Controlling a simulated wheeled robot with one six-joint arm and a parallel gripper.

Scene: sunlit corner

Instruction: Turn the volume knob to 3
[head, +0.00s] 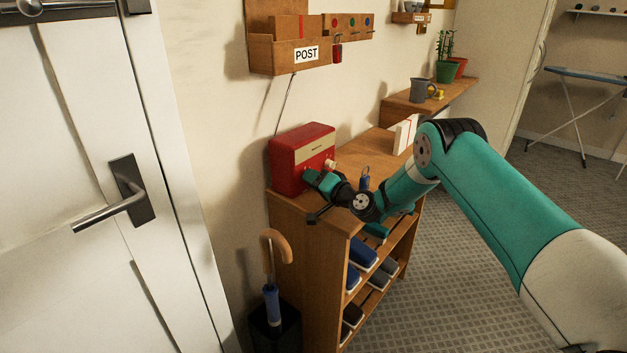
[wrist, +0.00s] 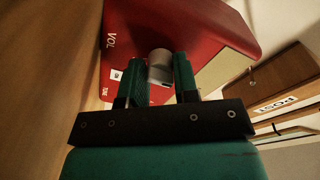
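The red radio (head: 288,163) stands on top of the wooden shelf unit and has a cream dial strip. In the wrist view the radio (wrist: 200,22) fills the top, with VOL and partly hidden TUNE lettering, seen sideways. A pale grey round knob (wrist: 159,60) on the VOL side sits between the fingers of my gripper (wrist: 160,70). Both fingers appear to touch its sides. In the head view my gripper (head: 311,177) is at the radio's front, and a cream knob (head: 331,164) shows just beside it. The volume setting cannot be read.
The shelf unit (head: 300,215) holds shoes on its lower shelves. A small blue object (head: 365,183) stands near my wrist. A POST letter rack (head: 275,55) hangs on the wall above. An umbrella (head: 271,295) stands at the left, beside a white door (head: 75,160).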

